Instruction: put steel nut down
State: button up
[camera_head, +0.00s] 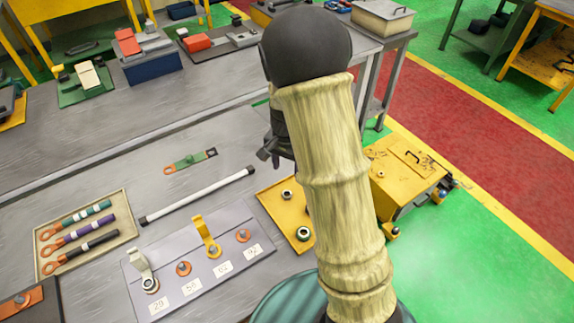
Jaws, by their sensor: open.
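A yellow tray (272,205) lies on the grey bench, just left of my arm. One steel nut (287,196) sits in its upper part. A second nut (303,234), with a dark greenish ring, sits lower in the tray, close to my arm's edge. My gripper (268,154) shows as a dark shape beyond the tray, left of my sleeved arm and partly hidden by it. It is open, and I see no nut in it. The tray's right side is hidden behind my arm.
A grey terminal board (200,255) with numbered labels and upright lugs lies left of the tray. A white rod (197,195), a green bar (190,160) and a beige tray (125,210) of coloured cables lie nearby. A yellow cart (405,175) stands at right.

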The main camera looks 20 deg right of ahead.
jog(key=s+r+n+t, duration=0.1)
jog(key=s+r+n, duration=0.2)
jog(key=s, duration=0.4)
jog(key=s+r+n+t, duration=0.1)
jog(key=s+r+n, duration=0.3)
jog(key=s, duration=0.3)
jog(key=shift+s+r+n+t, duration=0.3)
jog(key=shift+s+n, duration=0.1)
jog(key=shift+n, duration=0.3)
